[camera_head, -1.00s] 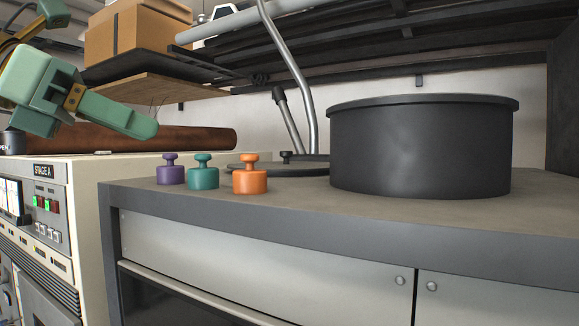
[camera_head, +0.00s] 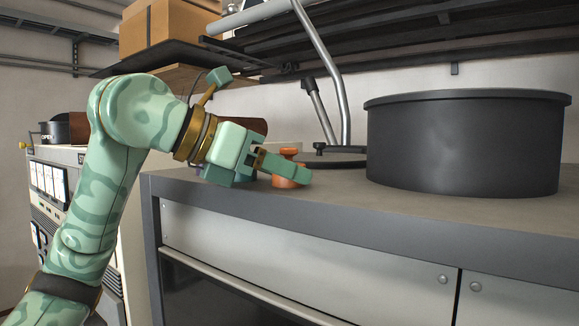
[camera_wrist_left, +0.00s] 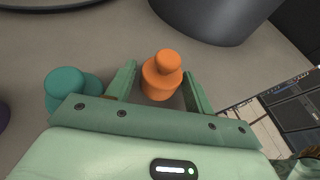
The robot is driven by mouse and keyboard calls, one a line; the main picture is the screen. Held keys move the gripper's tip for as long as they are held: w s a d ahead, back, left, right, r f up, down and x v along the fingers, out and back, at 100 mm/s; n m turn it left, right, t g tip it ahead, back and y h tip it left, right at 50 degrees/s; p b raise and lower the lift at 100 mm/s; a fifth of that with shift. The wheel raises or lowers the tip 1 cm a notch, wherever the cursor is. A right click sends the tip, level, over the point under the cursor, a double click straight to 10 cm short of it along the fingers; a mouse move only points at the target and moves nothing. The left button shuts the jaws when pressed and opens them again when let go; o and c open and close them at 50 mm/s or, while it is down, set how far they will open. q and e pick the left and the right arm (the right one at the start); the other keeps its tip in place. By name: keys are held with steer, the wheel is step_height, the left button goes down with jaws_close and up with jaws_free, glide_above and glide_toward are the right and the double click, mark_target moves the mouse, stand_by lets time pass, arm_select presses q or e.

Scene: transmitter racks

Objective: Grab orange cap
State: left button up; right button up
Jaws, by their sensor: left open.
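The orange cap (camera_head: 289,181) stands upright on the grey counter, partly hidden behind a finger of my left gripper (camera_head: 276,172). In the left wrist view the orange cap (camera_wrist_left: 161,77) shows its round knob and wider base. It lies between the two spread green fingers of my left gripper (camera_wrist_left: 160,88), with gaps on both sides. The left gripper is open and holds nothing. My right gripper is in neither view.
A teal cap (camera_wrist_left: 66,88) stands just left of the left gripper in the wrist view. A purple cap (camera_wrist_left: 3,117) is at that view's left edge. A large dark drum (camera_head: 464,145) stands right on the counter (camera_head: 350,195). A dark disc (camera_head: 335,158) lies behind.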

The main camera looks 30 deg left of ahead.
arm_select(q)
steer(key=shift+w, duration=0.15)
steer(key=shift+s+a, duration=0.1)
steer(key=shift+s, duration=0.2)
steer(key=c, duration=0.7)
steer(key=shift+c, duration=0.2)
steer(key=shift+w, duration=0.15)
steer(key=shift+r, duration=0.1)
